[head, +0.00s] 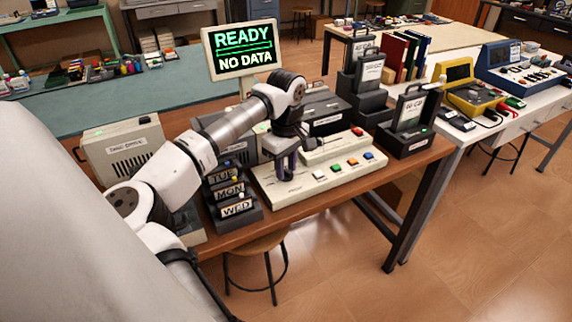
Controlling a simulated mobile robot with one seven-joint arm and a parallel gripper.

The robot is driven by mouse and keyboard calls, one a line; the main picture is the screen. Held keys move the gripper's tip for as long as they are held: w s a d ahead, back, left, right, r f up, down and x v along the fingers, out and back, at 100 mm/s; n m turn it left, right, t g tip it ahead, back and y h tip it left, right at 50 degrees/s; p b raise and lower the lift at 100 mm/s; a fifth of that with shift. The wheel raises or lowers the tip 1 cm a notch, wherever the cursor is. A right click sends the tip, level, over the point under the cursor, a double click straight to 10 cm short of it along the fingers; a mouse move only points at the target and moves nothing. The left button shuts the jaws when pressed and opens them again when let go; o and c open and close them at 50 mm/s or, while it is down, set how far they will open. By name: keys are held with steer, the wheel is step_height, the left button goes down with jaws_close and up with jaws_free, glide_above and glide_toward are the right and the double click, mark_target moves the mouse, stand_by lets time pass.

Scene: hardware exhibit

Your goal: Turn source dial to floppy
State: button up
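The cream control console (266,182) lies on the brown wooden table and carries a row of coloured buttons. My gripper (287,172) points down over the left part of this console, with its fingertips close to the console's top. The source dial cannot be made out; the gripper may be covering it. I cannot tell whether the fingers touch or hold anything, or how far apart they are. The word floppy is not readable anywhere. A monitor (241,50) behind the console shows "READY" and "NO DATA" in green and white.
Dark holders labelled TUE, MON and WED (237,209) stand just left of the console. A cream drive box (126,148) is farther left. A black stand with a labelled cartridge (407,122) is at the right. A stool (256,246) stands below the table's front edge.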

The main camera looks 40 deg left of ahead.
jaws_close()
steer(key=shift+n, duration=0.3)
steer(key=n+b, duration=0.1)
steer(key=n, duration=0.2)
steer(key=shift+b, duration=0.4)
steer(key=shift+n+b, duration=0.6)
steer(key=shift+n, duration=1.6)
steer(key=shift+o, duration=0.9)
jaws_free()
